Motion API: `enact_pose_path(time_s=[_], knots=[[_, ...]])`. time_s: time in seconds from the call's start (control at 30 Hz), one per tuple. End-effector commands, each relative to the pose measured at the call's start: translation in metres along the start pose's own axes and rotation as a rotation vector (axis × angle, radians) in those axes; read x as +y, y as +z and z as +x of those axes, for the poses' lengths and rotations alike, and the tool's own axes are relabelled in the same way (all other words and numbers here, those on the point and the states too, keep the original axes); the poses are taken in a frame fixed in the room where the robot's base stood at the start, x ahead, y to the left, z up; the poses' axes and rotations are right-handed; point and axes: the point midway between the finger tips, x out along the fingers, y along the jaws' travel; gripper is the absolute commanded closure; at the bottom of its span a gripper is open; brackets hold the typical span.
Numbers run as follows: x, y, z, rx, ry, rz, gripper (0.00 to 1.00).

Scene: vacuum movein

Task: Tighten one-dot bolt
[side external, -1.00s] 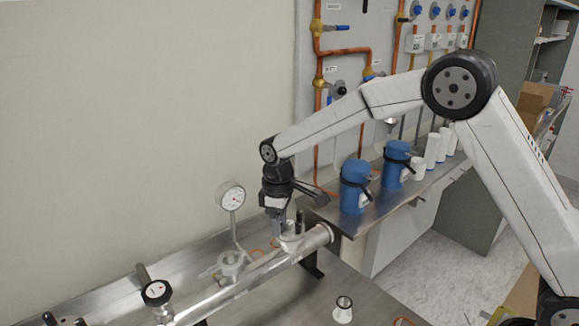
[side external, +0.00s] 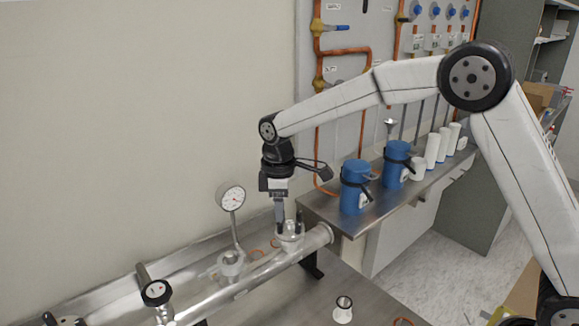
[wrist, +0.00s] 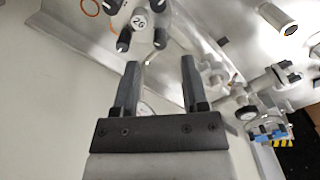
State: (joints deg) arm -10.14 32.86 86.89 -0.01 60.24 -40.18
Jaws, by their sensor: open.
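My gripper (side external: 280,222) points down over the flanged port (side external: 290,240) at the right end of the metal pipe. Its two dark fingers are apart and empty in the wrist view (wrist: 160,66). There, the port's round cap (wrist: 141,20) carries a white numbered label, with several black bolts around it. One bolt (wrist: 125,40) lies just beyond the left fingertip, and another bolt (wrist: 160,38) lies between the fingers' lines. I cannot make out dots on any bolt. In the side view, a finger partly overlaps the port, and contact cannot be told.
A dial gauge (side external: 231,197) stands left of my gripper, and another black gauge (side external: 156,292) is further along the pipe (side external: 260,275). Blue canisters (side external: 355,190) stand on the shelf (side external: 330,213) at right.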

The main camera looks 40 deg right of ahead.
Motion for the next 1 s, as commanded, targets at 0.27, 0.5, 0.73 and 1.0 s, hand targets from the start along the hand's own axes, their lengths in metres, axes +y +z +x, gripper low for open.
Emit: enact_pose_path(time_s=[0.27,0.5,0.73,1.0], knots=[[0.000,0.001,-0.031,-0.002,-0.002,0.006,0.44],[0.000,0.001,0.005,-0.003,-0.003,0.005,0.44],[0.000,0.001,0.038,-0.002,-0.002,0.005,0.44],[0.000,0.000,0.044,0.000,0.000,-0.133,0.44]])
